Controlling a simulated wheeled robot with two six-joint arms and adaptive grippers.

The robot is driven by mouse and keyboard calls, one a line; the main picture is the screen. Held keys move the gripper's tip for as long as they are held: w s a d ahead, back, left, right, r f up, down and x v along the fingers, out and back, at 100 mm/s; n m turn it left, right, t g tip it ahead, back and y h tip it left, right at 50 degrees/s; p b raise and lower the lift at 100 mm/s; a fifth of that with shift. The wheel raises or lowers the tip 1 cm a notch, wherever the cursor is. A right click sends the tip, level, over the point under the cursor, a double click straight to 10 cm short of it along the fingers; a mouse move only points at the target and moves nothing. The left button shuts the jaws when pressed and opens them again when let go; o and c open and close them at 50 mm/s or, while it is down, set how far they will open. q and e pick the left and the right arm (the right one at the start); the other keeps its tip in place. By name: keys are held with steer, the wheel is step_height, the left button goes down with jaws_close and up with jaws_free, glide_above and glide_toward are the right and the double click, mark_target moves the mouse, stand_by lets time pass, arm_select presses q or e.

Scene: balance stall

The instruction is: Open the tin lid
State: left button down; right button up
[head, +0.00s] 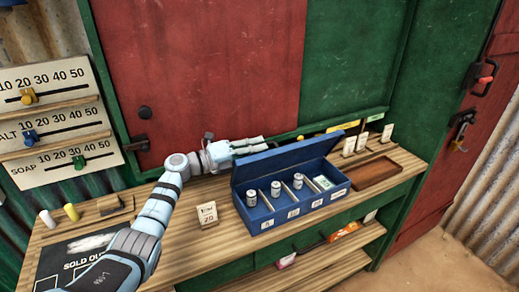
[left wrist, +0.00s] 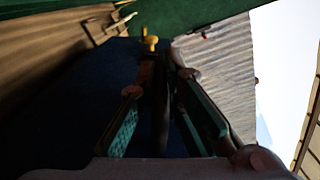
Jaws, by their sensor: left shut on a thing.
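The blue tin (head: 262,218) stands on the wooden counter with its compartments in plain view. Its blue lid (head: 285,157) stands raised along the tin's back edge. My left gripper (head: 262,142) is behind and above the lid's left part, by its upper edge. In the left wrist view its two green-padded fingers (left wrist: 162,118) are on either side of a dark blue surface, which looks like the lid (left wrist: 75,85). The gripper is shut on the lid, though the contact is dark and partly hidden. My right gripper is out of view.
The tin holds coin-like rolls (head: 276,188) and a pale green stack (head: 323,183). A price card (head: 207,213) stands to its left, a brown wooden tray (head: 374,174) to its right. Small cards (head: 349,146) stand behind the tray. A slider board (head: 50,115) hangs at left.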

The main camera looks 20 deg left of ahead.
arm_select(q)
steer(key=shift+w+a+r, duration=0.1)
stand_by(0.4)
steer(key=c, duration=1.7)
jaws_free()
steer(key=shift+w+a, duration=0.1)
steer(key=shift+a, duration=0.05)
steer(key=shift+s+d, duration=0.2)
steer(key=shift+s, duration=0.1)
steer(key=v, duration=1.1)
steer(key=shift+s+a, duration=0.3)
